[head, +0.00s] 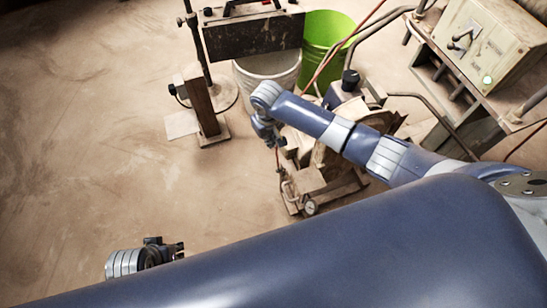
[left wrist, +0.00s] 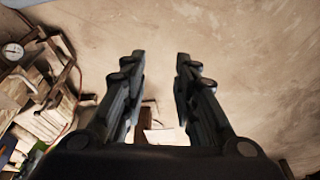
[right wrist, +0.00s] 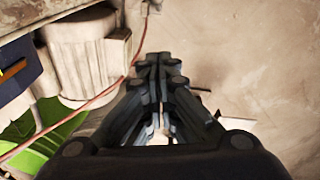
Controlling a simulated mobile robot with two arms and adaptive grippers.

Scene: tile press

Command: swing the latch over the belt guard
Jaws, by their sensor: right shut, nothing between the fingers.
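A low, dusty machine (head: 308,180) stands on the floor under my right arm in the head view. A round tan part on it (head: 326,152) may be the belt guard; my forearm partly covers it. I cannot make out the latch for certain. My right gripper (head: 279,142) hangs at the machine's upper left edge, small and dark. In the right wrist view its fingers (right wrist: 160,65) are together and empty. My left gripper (head: 180,250) is low in the head view, left of the machine and apart from it. In the left wrist view its fingers (left wrist: 160,60) are spread, with nothing between them.
A green bin (head: 325,30) and a pale bucket (head: 268,72) stand behind the machine. A post on a base (head: 203,108) stands left of them. A control box with a lit green lamp (head: 490,50) is at upper right. Red cables cross nearby. The left floor is clear.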

